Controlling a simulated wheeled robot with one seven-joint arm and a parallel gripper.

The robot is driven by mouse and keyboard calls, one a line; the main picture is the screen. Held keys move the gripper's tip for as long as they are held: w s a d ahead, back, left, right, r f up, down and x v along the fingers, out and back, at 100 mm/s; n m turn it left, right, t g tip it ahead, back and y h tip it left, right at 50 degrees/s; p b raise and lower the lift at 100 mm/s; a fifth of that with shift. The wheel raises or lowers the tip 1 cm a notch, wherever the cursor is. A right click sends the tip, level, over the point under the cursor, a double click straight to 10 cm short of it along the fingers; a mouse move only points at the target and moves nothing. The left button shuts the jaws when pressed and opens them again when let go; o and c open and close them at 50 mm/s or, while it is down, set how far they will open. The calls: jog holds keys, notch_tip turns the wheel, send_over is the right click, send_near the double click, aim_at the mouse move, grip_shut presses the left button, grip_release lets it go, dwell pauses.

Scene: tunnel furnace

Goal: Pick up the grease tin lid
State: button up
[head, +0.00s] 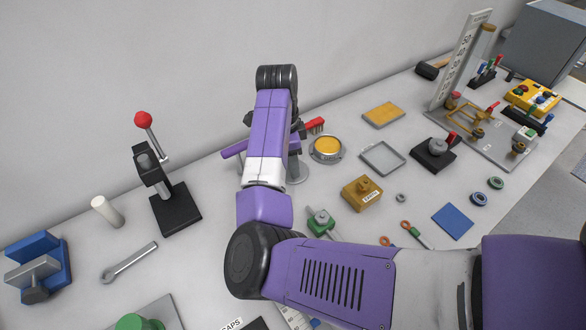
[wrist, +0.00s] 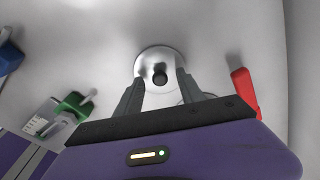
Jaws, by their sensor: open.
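The grease tin lid, a round silvery disc with a dark centre knob, lies flat below my gripper in the wrist view (wrist: 159,57). In the head view a grey disc edge, likely the lid (head: 298,173), shows beside my arm, which hides the rest. The tin (head: 326,149), open with yellow grease inside, stands just right of it. My gripper (wrist: 160,77) is open, its two dark fingers on either side of the knob. I cannot tell how far the fingertips are above the lid. The fingers are hidden in the head view.
A red-handled brush (head: 315,125) lies close behind the lid; its red handle shows right in the wrist view (wrist: 245,92). An empty grey tray (head: 382,158) and a yellow-brown block (head: 362,193) are to the right. A lever press (head: 172,205) stands left. The wall rises behind.

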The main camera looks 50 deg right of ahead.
jog(key=shift+f, duration=0.35)
jog(key=shift+c, duration=0.5)
grip_shut()
